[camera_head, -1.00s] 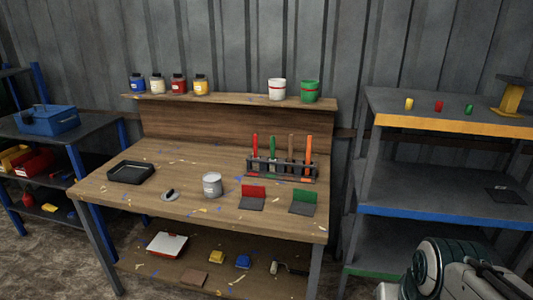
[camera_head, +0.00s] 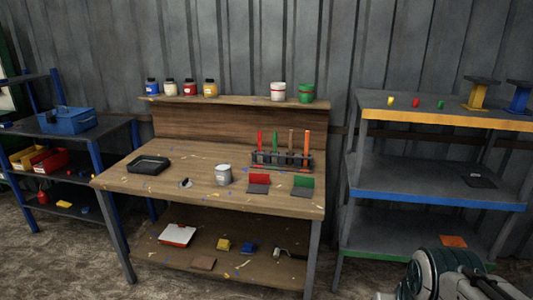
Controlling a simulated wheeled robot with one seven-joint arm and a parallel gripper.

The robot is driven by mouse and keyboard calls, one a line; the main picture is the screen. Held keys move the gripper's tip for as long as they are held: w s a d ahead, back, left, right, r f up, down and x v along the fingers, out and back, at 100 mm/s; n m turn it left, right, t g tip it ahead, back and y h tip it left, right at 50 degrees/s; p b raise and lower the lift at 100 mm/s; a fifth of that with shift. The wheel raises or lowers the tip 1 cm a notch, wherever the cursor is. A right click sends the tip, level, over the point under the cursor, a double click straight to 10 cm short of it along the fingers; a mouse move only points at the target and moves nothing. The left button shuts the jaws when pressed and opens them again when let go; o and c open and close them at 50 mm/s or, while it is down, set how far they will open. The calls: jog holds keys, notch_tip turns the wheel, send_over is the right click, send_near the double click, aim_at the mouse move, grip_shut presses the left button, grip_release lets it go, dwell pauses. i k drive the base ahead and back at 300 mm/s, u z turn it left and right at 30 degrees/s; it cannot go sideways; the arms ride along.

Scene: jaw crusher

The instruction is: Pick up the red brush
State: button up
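The red brush (camera_head: 260,138) stands upright at the left end of a dark rack (camera_head: 283,158) on the workbench (camera_head: 150,188). Green, brown and orange brushes stand beside it in the same rack. Only their handles show; the lower ends are hidden in the rack. Part of my arm shows at the lower right, well apart from the bench. My gripper's fingers are not in view.
A tray (camera_head: 149,164), a grey can (camera_head: 223,175), a red holder (camera_head: 259,183) and a green holder (camera_head: 303,185) stand on the bench. Shelves flank it at left (camera_head: 105,132) and right (camera_head: 420,187). Open floor shows at lower left.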

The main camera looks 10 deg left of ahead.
aim_at(259, 158)
jog(key=u, duration=0.6)
jog(key=i, duration=0.65)
jog(key=u, duration=1)
jog(key=i, duration=0.9)
jog(key=z, duration=0.35)
jog(key=i, duration=1.15)
jog(key=z, duration=0.7)
